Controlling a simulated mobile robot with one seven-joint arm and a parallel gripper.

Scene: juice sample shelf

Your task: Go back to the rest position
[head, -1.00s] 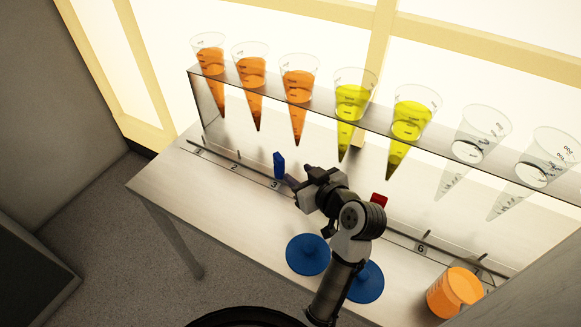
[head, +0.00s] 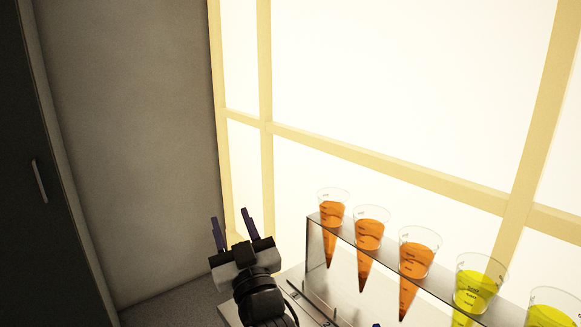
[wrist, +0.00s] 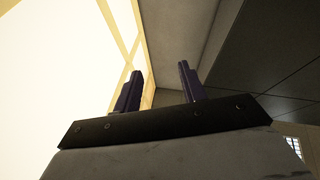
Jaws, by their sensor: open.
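My gripper (head: 235,228) is at the lower middle of the head view, raised and pointing up, left of the shelf rack. Its two dark purple fingers are apart with nothing between them. The wrist view shows the same open fingers (wrist: 159,90) against the bright window, a grey wall and the ceiling. No held object is seen in either view.
The bench (head: 233,312) is mostly out of frame. A dark cabinet (head: 45,180) stands at left. A bright framed window (head: 400,90) fills the back.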

